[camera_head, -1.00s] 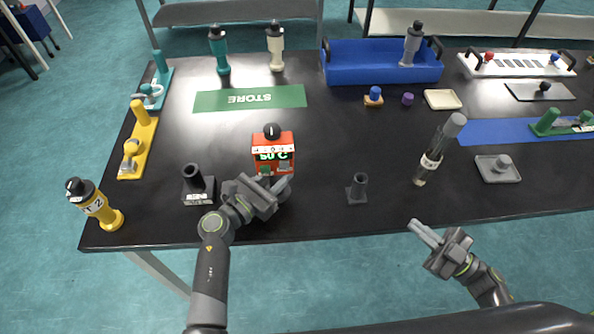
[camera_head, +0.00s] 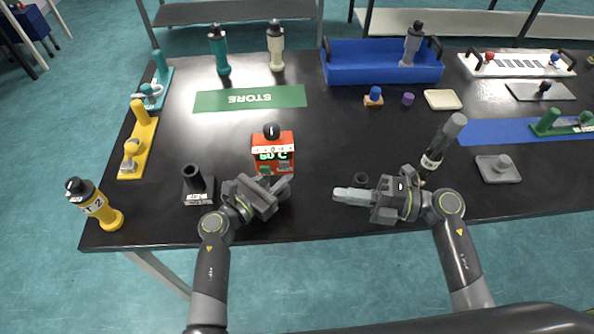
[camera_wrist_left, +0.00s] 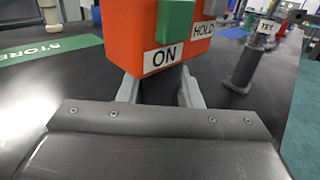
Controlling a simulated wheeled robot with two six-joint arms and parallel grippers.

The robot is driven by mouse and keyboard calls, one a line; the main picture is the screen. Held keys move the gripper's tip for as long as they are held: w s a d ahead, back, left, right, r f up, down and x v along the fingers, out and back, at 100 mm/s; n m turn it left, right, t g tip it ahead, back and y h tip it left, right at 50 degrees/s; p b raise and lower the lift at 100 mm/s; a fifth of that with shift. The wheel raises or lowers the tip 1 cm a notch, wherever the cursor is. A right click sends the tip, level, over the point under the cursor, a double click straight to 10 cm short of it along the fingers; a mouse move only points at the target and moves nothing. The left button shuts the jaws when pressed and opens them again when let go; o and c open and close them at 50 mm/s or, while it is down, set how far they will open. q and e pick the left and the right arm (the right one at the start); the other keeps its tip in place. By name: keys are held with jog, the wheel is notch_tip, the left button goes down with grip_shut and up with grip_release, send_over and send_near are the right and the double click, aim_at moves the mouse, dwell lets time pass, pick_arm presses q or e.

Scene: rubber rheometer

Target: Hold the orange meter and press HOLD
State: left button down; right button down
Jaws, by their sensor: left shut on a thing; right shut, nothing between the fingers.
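The orange meter (camera_head: 273,147) stands on the black table with a black knob on top and a green display reading about 60 °C. In the left wrist view, its front (camera_wrist_left: 160,62) shows a green button (camera_wrist_left: 174,22) labelled ON and a grey button (camera_wrist_left: 214,7) labelled HOLD. My left gripper (camera_head: 284,184) is at the meter's lower front, its fingers shut on the meter from either side below the ON label. My right gripper (camera_head: 337,194) is shut and empty, to the right of the meter and apart from it, fingers pointing left.
A small dark stand (camera_head: 361,179) is partly hidden behind my right gripper. A dark holder (camera_head: 198,187) stands left of my left gripper. A green STORE mat (camera_head: 250,97) lies behind the meter.

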aim_at(290, 166)
jog(key=w+a, duration=0.6)
jog(key=a, duration=0.3)
jog(key=shift+w+a, duration=0.2)
jog(key=shift+a, duration=0.15)
dwell(0.4)
jog(key=shift+w, duration=1)
pick_arm(q)
jog(key=shift+s+f, duration=0.1)
pick_arm(e)
jog(key=shift+s+f, duration=0.1)
